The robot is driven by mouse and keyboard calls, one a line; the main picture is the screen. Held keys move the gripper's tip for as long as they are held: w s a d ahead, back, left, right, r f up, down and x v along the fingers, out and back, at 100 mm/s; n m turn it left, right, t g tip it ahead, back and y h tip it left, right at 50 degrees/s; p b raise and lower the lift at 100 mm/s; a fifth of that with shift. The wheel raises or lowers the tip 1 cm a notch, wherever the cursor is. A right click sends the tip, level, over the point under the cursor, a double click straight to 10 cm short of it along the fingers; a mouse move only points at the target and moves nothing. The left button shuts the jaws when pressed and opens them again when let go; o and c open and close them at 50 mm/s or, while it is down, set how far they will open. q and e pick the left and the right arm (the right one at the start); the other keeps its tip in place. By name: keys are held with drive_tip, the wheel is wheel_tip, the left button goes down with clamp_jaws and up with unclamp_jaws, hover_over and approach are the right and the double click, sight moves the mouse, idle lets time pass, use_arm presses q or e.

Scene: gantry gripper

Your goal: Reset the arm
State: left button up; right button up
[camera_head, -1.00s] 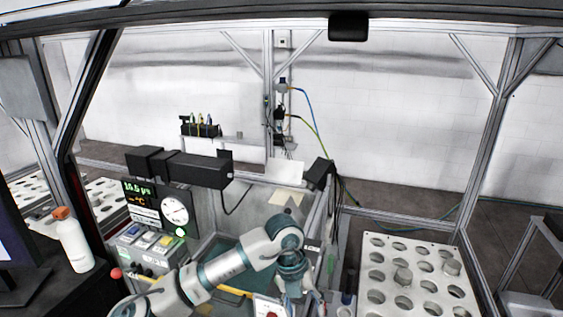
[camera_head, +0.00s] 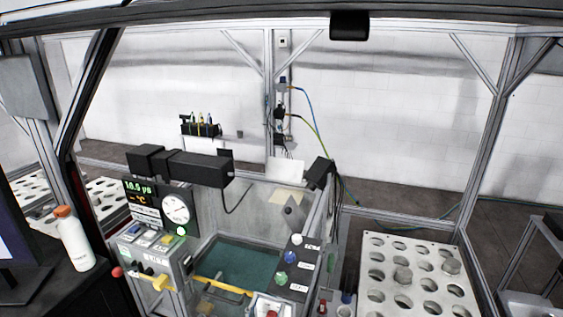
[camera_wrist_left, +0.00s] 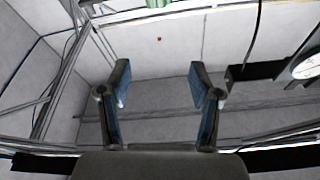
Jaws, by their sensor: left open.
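My left gripper (camera_wrist_left: 160,88) shows in the left wrist view with its two fingers spread apart and nothing between them. Behind the fingers are a pale wall and metal frame bars. In the head view neither of my arms nor grippers is visible, so the left gripper's place relative to the workstation cannot be told from there. My right gripper is in neither view.
A control panel with a dial (camera_head: 176,209) stands left of a teal-floored bay (camera_head: 243,262). A button panel (camera_head: 290,265) borders the bay's right. A holed plate (camera_head: 418,240) stands at right, a white bottle (camera_head: 75,243) at left. Frame posts surround the area.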

use_arm(q)
drive_tip(key=s+a+f+n+g+y, duration=0.2)
drive_tip(key=a+f+y, duration=0.15)
drive_tip(key=f, duration=0.25)
drive_tip(key=s+a+f+n+g+y, duration=0.1)
drive_tip(key=s+a+f+g+y, duration=0.1)
drive_tip(key=a+f, duration=0.35)
drive_tip(key=s+a+f+g+y, duration=0.1)
drive_tip(key=s+a+f+g, duration=0.25)
drive_tip(key=s+f, duration=0.4)
drive_tip(key=s+a+f+n+g, duration=0.15)
drive_tip(key=s+f+g, duration=0.35)
drive_tip(key=s, duration=0.5)
drive_tip(key=s+a+f+g+y, duration=0.1)
drive_tip(key=s+a+f+g, duration=0.25)
drive_tip(key=s+f, duration=0.45)
drive_tip(key=s+f+g, duration=0.1)
drive_tip(key=s+f, duration=0.1)
drive_tip(key=f, duration=1.1)
drive_tip(key=s+f+g, duration=0.1)
drive_tip(key=s+f, duration=0.1)
drive_tip(key=f, duration=1.2)
drive_tip(key=s+a+f, duration=0.3)
drive_tip(key=s+f, duration=1.1)
drive_tip(key=s, duration=0.3)
drive_tip(key=shift+g, duration=0.4)
drive_tip(key=shift+m, duration=0.25)
